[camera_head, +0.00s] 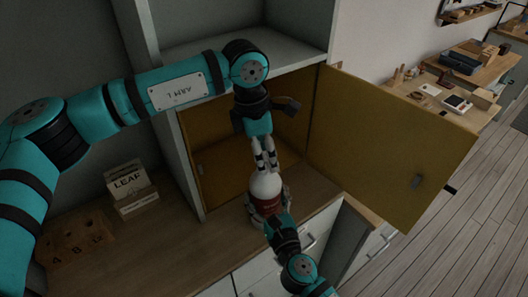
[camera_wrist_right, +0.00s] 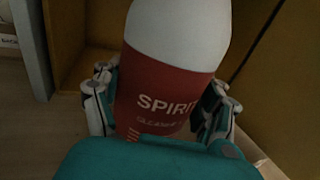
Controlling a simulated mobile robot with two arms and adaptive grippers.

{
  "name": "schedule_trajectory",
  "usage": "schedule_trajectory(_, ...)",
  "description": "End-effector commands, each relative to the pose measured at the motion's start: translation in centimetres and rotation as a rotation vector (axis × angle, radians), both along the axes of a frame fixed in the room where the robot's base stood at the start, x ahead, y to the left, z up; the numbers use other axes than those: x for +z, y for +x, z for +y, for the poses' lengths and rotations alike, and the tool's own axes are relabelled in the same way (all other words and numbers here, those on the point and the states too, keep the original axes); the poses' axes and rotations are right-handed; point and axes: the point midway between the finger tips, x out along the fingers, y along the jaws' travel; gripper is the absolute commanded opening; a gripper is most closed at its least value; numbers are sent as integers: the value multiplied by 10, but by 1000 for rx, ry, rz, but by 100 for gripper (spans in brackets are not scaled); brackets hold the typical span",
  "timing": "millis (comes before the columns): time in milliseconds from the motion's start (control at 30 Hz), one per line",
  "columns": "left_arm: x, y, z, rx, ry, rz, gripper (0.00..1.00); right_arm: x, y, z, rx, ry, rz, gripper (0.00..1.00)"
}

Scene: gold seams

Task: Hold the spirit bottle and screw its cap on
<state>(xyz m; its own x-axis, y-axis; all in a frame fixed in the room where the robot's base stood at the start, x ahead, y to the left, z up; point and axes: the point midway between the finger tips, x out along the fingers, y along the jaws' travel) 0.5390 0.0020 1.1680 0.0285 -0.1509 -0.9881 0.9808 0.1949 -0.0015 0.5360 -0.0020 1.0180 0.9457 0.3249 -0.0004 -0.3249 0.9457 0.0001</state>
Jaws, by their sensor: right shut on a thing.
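The spirit bottle (camera_head: 266,187) is white with a red label and stands upright at the front of the open cabinet. In the right wrist view its red label (camera_wrist_right: 160,95) reads "SPIRIT", and its top is out of frame. My right gripper (camera_head: 268,208) is shut on the bottle's body, with a finger on each side of the label in the right wrist view (camera_wrist_right: 160,108). My left gripper (camera_head: 265,158) points down right over the bottle's top, its fingertips close together. I cannot make out the cap; the fingers may hide it. Whether the left fingers hold anything is unclear.
The yellow-lined cabinet (camera_head: 215,165) is open behind the bottle, its door (camera_head: 385,145) swung out to the right. On the wooden counter (camera_head: 165,235) at left are a box marked "LEAF" (camera_head: 128,185) and a wooden block with letters (camera_head: 75,238). Drawers (camera_head: 265,270) are below.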

Motion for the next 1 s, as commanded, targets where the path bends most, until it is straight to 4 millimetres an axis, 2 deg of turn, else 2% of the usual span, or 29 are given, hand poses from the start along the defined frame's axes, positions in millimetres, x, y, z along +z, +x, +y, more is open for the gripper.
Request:
schedule_trajectory(267,6,0,0,0,-1,0,57,-2,-1,0,1,0,4,0)
schedule_trajectory(600,44,0,0,0,-1,0,57,-2,-1,0,1,-1,4,0)
schedule_trajectory(800,45,0,0,0,0,1,57,-2,-1,0,1,-1,4,0)
schedule_trajectory(867,45,0,0,1,0,1,53,-2,-1,0,1,-1,4,0)
schedule_trajectory(1000,46,0,-1,58,2,11,53,-2,-1,0,1,-1,4,0)
